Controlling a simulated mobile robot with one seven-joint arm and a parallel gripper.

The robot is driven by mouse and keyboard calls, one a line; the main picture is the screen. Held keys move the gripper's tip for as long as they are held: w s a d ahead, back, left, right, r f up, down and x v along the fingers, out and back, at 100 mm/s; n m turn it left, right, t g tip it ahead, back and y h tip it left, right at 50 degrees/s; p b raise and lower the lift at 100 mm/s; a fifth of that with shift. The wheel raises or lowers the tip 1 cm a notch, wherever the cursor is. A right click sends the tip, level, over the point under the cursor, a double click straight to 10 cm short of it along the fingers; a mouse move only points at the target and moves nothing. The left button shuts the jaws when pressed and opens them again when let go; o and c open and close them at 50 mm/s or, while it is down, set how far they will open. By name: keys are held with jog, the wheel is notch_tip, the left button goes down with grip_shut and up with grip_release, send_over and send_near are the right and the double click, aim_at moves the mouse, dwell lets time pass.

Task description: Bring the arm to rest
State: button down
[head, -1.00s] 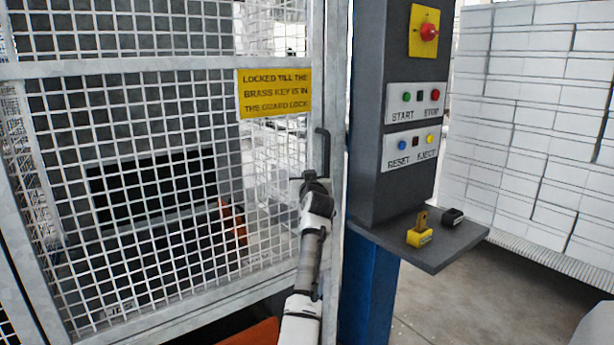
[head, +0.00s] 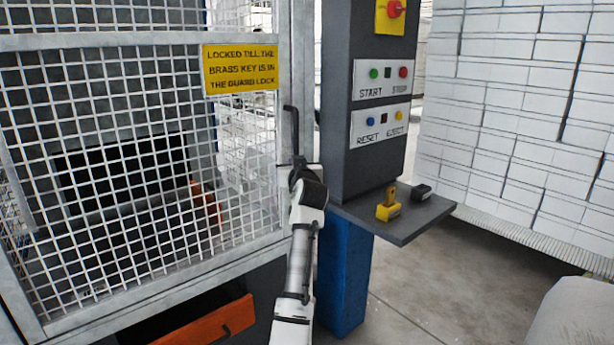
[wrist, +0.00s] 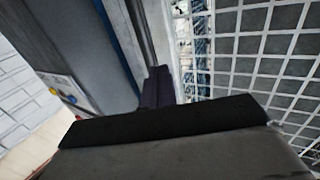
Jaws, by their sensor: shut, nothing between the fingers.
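My arm reaches up from the bottom of the head view to the edge of the mesh guard door (head: 140,37). My gripper is mostly hidden behind my own wrist there. In the wrist view the dark fingers of my gripper (wrist: 158,82) are together, with nothing between them. They point along the door's edge post, beside the mesh. The black door handle (head: 293,125) stands just above my wrist in the head view. I cannot tell whether my gripper touches the door or handle.
A dark control column (head: 350,75) with buttons stands right of the door. Its shelf (head: 410,225) bears a yellow-based brass key (head: 389,204) and a small black block (head: 421,191). An orange drawer front (head: 205,325) is low left. Open floor lies at right.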

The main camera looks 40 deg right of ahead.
jog(key=s+b, duration=0.1)
jog(key=s, duration=0.4)
jog(key=shift+r, duration=0.15)
